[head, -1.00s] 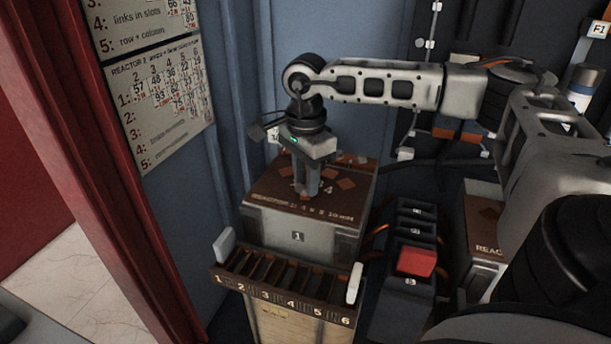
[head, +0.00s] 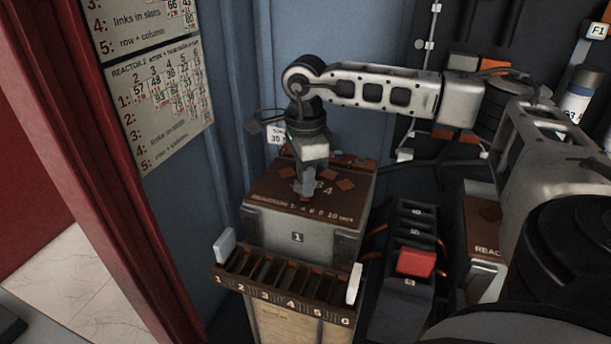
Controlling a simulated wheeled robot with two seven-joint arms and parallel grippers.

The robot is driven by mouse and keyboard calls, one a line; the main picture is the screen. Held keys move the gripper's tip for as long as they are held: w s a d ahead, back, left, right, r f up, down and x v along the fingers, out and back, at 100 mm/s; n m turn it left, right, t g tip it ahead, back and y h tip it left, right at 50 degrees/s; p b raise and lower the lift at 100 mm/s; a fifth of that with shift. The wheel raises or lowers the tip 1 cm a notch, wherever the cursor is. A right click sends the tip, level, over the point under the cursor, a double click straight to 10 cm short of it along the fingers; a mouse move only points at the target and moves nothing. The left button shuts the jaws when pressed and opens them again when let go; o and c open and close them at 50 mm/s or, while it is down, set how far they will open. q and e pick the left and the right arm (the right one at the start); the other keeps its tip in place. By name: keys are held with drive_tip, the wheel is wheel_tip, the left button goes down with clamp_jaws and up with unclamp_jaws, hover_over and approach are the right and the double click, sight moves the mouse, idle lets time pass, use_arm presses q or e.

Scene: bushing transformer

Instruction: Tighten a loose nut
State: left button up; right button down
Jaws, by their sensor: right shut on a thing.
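My right gripper (head: 306,192) points straight down over the brown top of the reactor box (head: 297,238) marked 1. Its fingers are close together at the box top, near the printed "4". The thing between them is hidden by the fingers, so I cannot make out whether it is the nut. Orange-brown diamond-shaped patches (head: 345,184) show on the top to the right of the fingers. My left gripper is not in view.
A rack with numbered slots (head: 280,285) stands in front of the box. To the right are a dark block with a red cap (head: 416,263) and a second reactor box (head: 484,245). A printed chart (head: 160,100) hangs at left. Cables run behind the box.

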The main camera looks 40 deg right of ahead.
drive_tip(key=m, duration=0.4)
use_arm(q)
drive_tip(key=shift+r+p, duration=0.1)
drive_tip(key=shift+p, duration=0.25)
use_arm(e)
drive_tip(key=shift+m, duration=1.5)
drive_tip(key=shift+r, duration=0.1)
drive_tip(key=c, duration=1.6)
unclamp_jaws()
drive_tip(key=shift+o, duration=0.2)
use_arm(q)
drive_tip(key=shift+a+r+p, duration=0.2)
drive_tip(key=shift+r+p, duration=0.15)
drive_tip(key=shift+p, duration=0.75)
use_arm(e)
wheel_tip(320, 180, up, 16)
